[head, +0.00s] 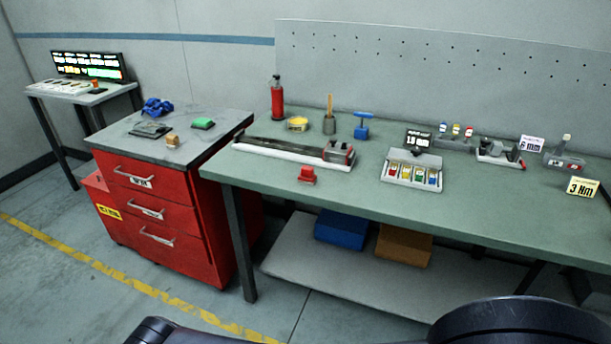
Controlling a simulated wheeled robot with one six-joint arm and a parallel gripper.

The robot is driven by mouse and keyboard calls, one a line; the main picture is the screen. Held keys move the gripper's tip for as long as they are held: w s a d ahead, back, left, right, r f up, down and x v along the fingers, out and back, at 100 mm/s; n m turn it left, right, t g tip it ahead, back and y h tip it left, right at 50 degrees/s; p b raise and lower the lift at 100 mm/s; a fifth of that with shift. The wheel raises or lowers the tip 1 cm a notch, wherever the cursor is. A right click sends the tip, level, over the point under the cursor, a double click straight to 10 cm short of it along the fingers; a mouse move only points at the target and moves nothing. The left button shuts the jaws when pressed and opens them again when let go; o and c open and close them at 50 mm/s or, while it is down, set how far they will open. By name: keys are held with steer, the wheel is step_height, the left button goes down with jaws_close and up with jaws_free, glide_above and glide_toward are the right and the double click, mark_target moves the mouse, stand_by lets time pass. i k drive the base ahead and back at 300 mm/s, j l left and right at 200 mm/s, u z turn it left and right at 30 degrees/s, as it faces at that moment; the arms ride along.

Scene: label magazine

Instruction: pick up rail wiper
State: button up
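No label marks the rail wiper, and I cannot tell for sure which piece it is. A blue block with a T-shaped handle (361,132) stands upright on the green bench behind the rail and could be it. My gripper is not in view; only dark parts of my arm show along the bottom edge.
The green bench (285,185) also holds a red bottle (277,103), a yellow-topped tin (297,124), a brush in a pot (329,122) and a tray of coloured pieces (412,173). A red drawer cabinet (160,205) stands left. The bench's front strip is mostly clear.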

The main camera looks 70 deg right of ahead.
mark_target(307, 176)
steer(key=z, duration=2)
